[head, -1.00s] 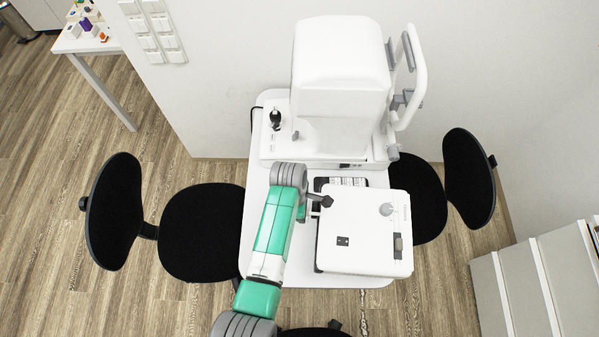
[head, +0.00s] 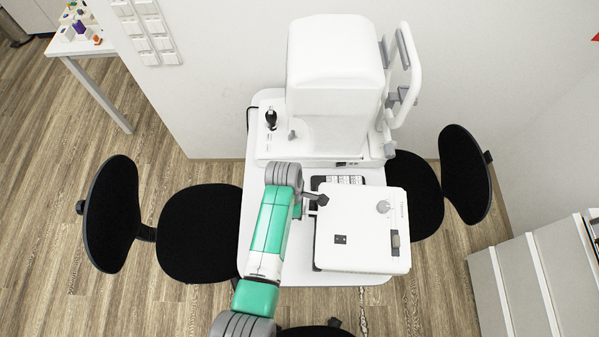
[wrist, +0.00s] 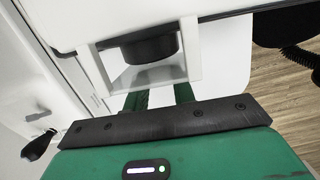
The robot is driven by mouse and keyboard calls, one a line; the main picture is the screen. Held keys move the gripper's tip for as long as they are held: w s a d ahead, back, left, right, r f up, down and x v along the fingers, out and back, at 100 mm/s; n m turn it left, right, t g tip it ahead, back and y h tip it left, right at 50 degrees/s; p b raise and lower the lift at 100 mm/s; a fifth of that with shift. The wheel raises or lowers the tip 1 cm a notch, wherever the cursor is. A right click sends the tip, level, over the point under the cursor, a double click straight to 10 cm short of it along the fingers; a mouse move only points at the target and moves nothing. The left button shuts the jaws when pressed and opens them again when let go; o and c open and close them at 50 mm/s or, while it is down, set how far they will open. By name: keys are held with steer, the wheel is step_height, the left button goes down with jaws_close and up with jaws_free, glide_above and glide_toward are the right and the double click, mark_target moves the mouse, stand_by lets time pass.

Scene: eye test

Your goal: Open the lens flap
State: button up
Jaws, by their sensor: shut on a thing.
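The white box-shaped device (head: 355,240) stands on the small table, with a grey knob on its top. My gripper (wrist: 158,90) is at its left side; in the head view only part of its green body (head: 297,209) shows beside my arm. In the wrist view its two green fingers reach up to a white frame, which I take for the lens flap (wrist: 187,52). They are shut on it, but the contact is hard to see. A black cylinder (wrist: 150,48) shows inside the frame. The fingertips are partly hidden.
A large white instrument (head: 335,65) stands at the back of the table (head: 375,281), near the wall. Its joystick (head: 271,118) is at its left. Black chairs stand left (head: 200,232) and right (head: 415,195). Grey drawers (head: 535,280) are at the lower right.

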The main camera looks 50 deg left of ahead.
steer(key=shift+s+a+r+p, duration=0.3)
steer(key=shift+a+r, duration=0.05)
steer(key=shift+r, duration=0.1)
steer(key=shift+s+a+r+p, duration=0.4)
steer(key=shift+r+p, duration=0.15)
steer(key=shift+p, duration=0.25)
steer(key=shift+r, duration=0.1)
steer(key=shift+s+a+r+p, duration=0.3)
steer(key=shift+r+p, duration=0.35)
steer(key=shift+p, duration=0.2)
